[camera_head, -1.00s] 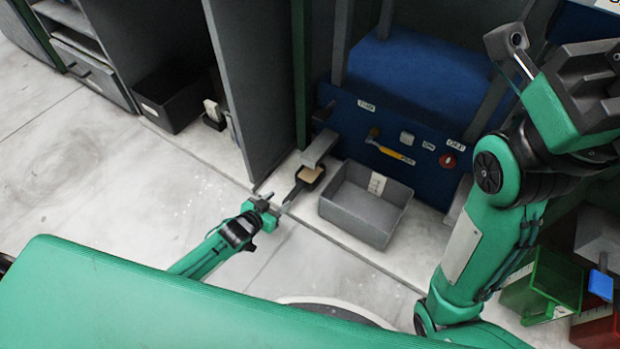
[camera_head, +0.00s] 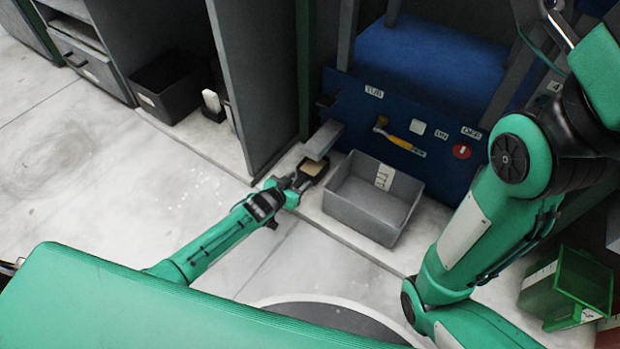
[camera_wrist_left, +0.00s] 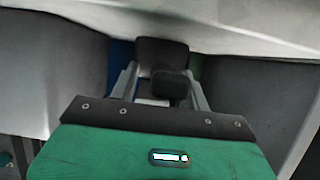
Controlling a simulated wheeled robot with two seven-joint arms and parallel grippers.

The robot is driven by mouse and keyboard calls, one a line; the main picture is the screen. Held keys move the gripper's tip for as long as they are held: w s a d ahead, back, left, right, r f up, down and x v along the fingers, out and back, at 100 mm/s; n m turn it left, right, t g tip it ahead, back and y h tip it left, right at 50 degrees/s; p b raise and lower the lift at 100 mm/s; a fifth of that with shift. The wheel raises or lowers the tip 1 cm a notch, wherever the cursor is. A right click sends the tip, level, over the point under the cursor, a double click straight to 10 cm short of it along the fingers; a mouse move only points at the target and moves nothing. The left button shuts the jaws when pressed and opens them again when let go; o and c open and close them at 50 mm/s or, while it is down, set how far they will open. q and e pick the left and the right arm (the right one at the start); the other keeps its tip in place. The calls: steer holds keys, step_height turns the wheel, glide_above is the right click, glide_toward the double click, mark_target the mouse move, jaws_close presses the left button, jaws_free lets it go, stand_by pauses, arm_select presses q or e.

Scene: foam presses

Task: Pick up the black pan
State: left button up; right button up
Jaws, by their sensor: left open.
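The small black pan (camera_head: 322,165) with tan contents sits at the foot of the blue press, under a grey spout and beside a grey bin. My left gripper (camera_head: 294,182) is open and reaches in from the left at the pan's near side, where the handle is. In the left wrist view, the dark pan (camera_wrist_left: 160,54) lies ahead, with a dark handle-like part between the two open fingers (camera_wrist_left: 162,72). I cannot tell whether the fingers touch it. My right arm stands at the right; its gripper is not visible.
The open grey bin (camera_head: 367,212) stands right of the pan. A grey partition (camera_head: 255,80) rises to its left, with a black bin (camera_head: 172,88) beyond. The blue press (camera_head: 405,120) has a yellow-handled lever. A green bin (camera_head: 568,288) stands lower right. Floor at left is clear.

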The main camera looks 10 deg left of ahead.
arm_select(q)
steer(key=shift+w+d+f, duration=0.1)
steer(key=shift+w, duration=0.2)
jaws_close()
